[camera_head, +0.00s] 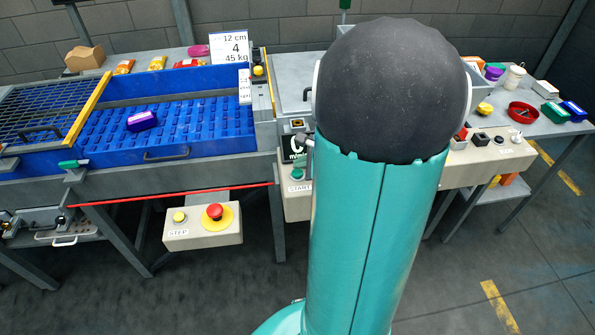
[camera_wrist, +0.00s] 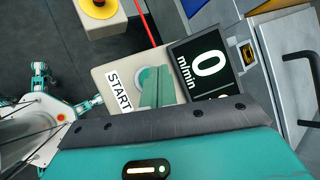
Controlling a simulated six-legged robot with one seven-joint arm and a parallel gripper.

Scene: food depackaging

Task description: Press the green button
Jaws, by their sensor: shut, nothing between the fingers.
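The green button (camera_head: 297,174) sits on a pale control box above the label START, left of my arm in the head view. In the wrist view the button (camera_wrist: 147,76) shows as a round green-grey disc beside START, partly hidden behind my fingers. My gripper (camera_wrist: 156,88) is shut and empty, with its teal fingertips over the button in that view. I cannot tell whether the fingertips touch it. My arm hides much of the box's right side in the head view.
A display (camera_wrist: 204,64) beside the button reads 0 m/min. A STEP box (camera_head: 203,237) with a red emergency stop (camera_head: 214,212) hangs to the left. A blue conveyor (camera_head: 190,115) carries a purple package (camera_head: 142,121). Another control panel (camera_head: 490,160) lies to the right.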

